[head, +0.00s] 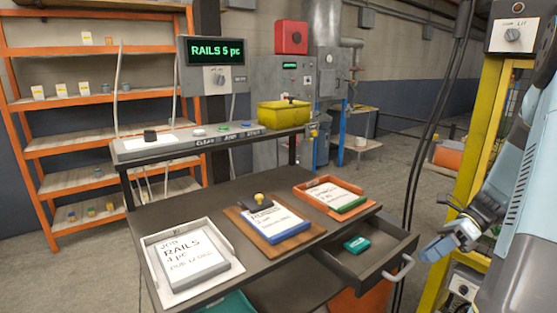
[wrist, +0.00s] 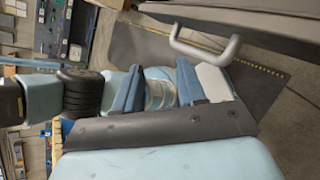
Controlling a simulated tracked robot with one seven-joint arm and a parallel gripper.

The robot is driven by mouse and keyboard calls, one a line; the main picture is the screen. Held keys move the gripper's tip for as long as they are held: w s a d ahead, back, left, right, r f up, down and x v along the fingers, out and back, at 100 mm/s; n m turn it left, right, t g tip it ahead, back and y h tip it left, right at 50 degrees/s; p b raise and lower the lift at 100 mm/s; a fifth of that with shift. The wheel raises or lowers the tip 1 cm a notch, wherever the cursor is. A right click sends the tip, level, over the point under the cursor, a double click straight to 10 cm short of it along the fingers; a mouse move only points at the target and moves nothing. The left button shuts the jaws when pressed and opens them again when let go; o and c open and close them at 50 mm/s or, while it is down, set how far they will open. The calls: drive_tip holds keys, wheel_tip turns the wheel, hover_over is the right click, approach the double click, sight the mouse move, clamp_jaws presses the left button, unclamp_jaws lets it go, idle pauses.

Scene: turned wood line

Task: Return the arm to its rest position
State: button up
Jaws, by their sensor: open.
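My gripper (head: 442,246) is at the right of the head view, beside my light blue arm and to the right of the open drawer's handle. Its blue fingers also show in the wrist view (wrist: 157,88), spread apart with nothing held between them. My arm is bent and hangs at the right edge, partly cut off by the frame.
The dark bench holds a white tray (head: 158,284), a brown board (head: 233,214) and an orange tray (head: 303,190), each with a labelled block. An open drawer (head: 340,262) holds a green item (head: 357,244). A yellow post (head: 480,150) stands behind my arm.

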drive_tip(key=s+a+r+n+t+h, duration=0.4)
drive_tip(key=a+r+n, duration=0.3)
drive_tip(key=n, duration=0.5)
drive_tip(key=s+a+r+n+t+h, duration=0.4)
drive_tip(key=s+a+r+n+h, duration=0.2)
drive_tip(key=r+n, duration=0.5)
drive_tip(key=shift+s+a+n+t+h, duration=0.4)
drive_tip(key=shift+a+n+h, duration=0.1)
drive_tip(key=shift+n+h, duration=0.25)
